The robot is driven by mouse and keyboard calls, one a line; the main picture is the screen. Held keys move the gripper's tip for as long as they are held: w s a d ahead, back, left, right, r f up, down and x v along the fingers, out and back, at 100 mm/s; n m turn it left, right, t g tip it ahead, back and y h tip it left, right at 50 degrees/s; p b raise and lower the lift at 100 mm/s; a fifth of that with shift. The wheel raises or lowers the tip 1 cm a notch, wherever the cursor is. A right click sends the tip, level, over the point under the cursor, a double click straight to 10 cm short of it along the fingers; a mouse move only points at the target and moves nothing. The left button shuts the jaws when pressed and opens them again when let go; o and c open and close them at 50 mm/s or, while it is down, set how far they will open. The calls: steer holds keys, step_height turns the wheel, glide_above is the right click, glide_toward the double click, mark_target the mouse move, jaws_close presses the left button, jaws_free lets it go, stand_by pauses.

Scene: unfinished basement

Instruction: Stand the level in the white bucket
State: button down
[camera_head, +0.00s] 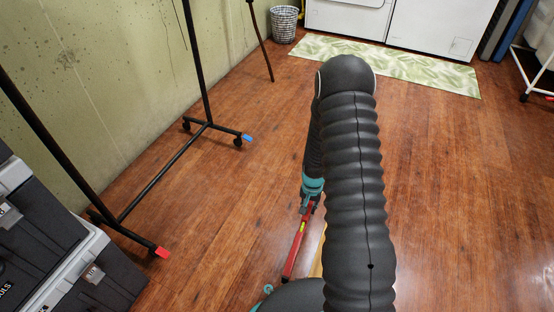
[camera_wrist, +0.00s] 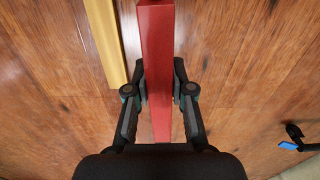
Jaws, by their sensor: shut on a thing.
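My gripper (camera_head: 311,200) is shut on the red level (camera_head: 296,246), which shows below it, left of my arm. In the wrist view my gripper (camera_wrist: 160,88) has one finger on each side of the level (camera_wrist: 158,35), which runs from the top edge down between the fingers. I cannot tell how far the level is from the floor. No white bucket can be made out in either view.
A yellow bar-like thing (camera_wrist: 104,42) lies beside the level. A black rack (camera_head: 160,176) on casters and stacked toolboxes (camera_head: 70,270) stand at left. A wire-look basket (camera_head: 285,25), a leafy mat (camera_head: 400,70) and white appliances (camera_head: 430,25) are at the back.

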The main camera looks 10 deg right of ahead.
steer(key=a+r+n+p, duration=0.3)
steer(key=a+r, duration=0.1)
steer(key=r, duration=0.6)
steer(key=a+r+n+p, duration=0.3)
steer(key=a+r+p, duration=0.1)
steer(key=r, duration=0.7)
steer(key=shift+w+a+r, duration=0.15)
steer(key=shift+w+a, duration=0.05)
steer(key=shift+a, duration=0.4)
